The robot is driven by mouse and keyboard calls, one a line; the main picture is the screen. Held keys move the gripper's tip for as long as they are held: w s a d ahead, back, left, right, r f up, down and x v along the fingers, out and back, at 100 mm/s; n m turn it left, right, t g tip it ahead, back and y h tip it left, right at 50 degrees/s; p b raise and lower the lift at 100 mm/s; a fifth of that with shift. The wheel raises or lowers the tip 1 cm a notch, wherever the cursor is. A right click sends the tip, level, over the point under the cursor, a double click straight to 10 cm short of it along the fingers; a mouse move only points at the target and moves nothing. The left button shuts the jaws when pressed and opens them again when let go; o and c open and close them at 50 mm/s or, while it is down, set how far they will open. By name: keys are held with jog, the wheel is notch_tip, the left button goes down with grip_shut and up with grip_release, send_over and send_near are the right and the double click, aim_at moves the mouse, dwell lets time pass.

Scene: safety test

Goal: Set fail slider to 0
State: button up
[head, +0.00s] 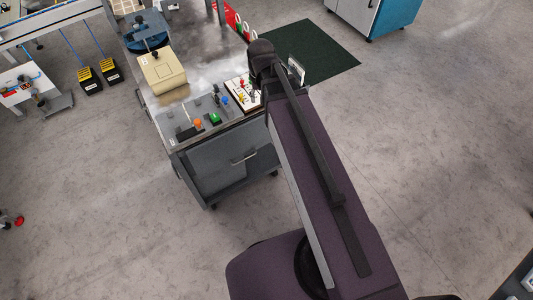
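A control panel (205,120) lies on the near end of a metal workbench. It carries an orange knob (197,123), a green button (214,118) and dark switch parts. A white panel (236,86) with small red, blue and yellow controls lies to its right, partly hidden by my arm. I cannot make out which control is the fail slider, or its setting. My arm reaches up the picture to the bench's right edge. My gripper cannot be made out; the arm's far joint covers that area.
A beige box (161,71) and a blue round device (150,42) stand farther back on the bench (205,48). A grey drawer cabinet (228,158) is below its front. A dark green mat (315,50) lies right of the bench. Open floor extends right and left.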

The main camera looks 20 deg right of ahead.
jog(key=s+f+b, duration=0.2)
jog(key=f+b, duration=1)
jog(key=f, duration=0.1)
jog(key=s+f+n+b, duration=0.1)
jog(key=s+f+b, duration=0.2)
jog(key=f+b, duration=1)
jog(key=shift+s+d, duration=0.15)
jog(key=shift+s, duration=0.05)
dwell(0.5)
jog(key=shift+s, duration=0.1)
dwell(0.4)
notch_tip(320, 180, up, 31)
jog(key=p, duration=3)
jog(key=shift+s+f+g, duration=0.15)
jog(key=shift+s+g, duration=0.05)
jog(key=shift+g, duration=0.1)
jog(key=shift+s, duration=0.15)
